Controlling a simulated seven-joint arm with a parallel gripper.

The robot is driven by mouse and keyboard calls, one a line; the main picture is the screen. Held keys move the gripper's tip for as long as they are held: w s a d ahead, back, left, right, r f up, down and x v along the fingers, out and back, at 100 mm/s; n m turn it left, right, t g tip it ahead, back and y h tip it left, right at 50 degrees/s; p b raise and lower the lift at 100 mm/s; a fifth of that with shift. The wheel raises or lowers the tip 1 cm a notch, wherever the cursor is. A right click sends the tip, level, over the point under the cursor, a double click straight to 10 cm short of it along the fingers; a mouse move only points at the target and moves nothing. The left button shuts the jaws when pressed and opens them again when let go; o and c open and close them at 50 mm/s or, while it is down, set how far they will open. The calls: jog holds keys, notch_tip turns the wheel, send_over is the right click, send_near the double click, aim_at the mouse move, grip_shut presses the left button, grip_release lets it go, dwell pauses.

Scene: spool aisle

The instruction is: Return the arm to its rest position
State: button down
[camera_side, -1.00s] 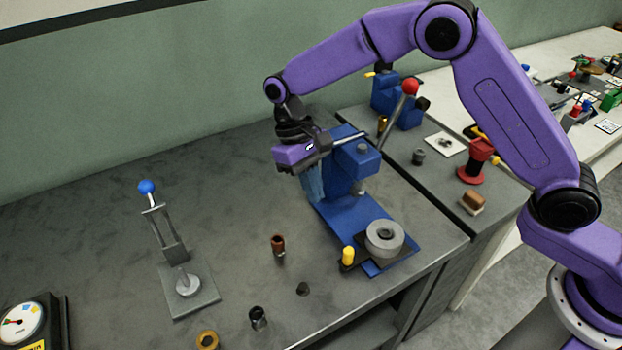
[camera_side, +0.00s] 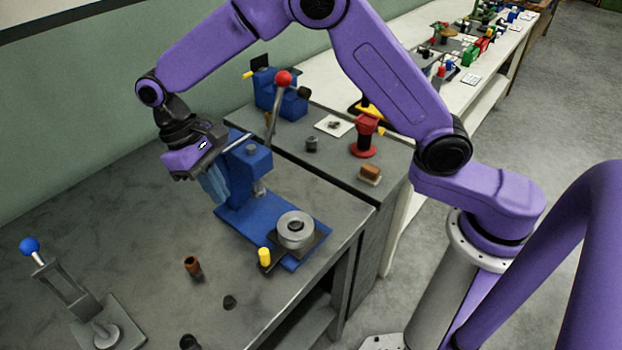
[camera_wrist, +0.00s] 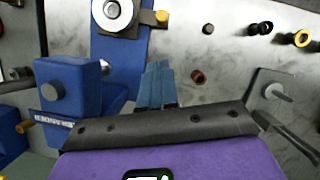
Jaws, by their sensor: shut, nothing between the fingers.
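My purple gripper (camera_side: 213,187), with its blue fingers shut and empty, hangs above the grey bench (camera_side: 150,215). In the side view it is just left of the head of the blue press (camera_side: 250,165), and its fingers overlap the press's column area. I cannot tell whether they touch. In the wrist view the shut fingers (camera_wrist: 156,84) point towards the bench, with the blue press head (camera_wrist: 70,88) to their left. No rest position is marked in view.
The press lever has a red ball (camera_side: 283,78). A grey disc (camera_side: 295,230) sits on its base beside a yellow knob (camera_side: 264,256). A brown cup (camera_side: 192,266) stands nearby. A grey lever tool with a blue ball (camera_side: 29,246) is at the left.

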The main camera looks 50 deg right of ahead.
jog(key=s+d+r+n+t, duration=0.2)
jog(key=s+d+n, duration=0.2)
jog(key=s+d, duration=0.6)
jog(key=s+d+r+n+t+y, duration=0.1)
jog(key=s+d+r+n, duration=0.2)
jog(key=s+d, duration=0.8)
jog(key=s+n, duration=0.1)
jog(key=s, duration=0.4)
jog(key=shift+n+t+y, duration=0.3)
jog(key=shift+n+t, duration=0.1)
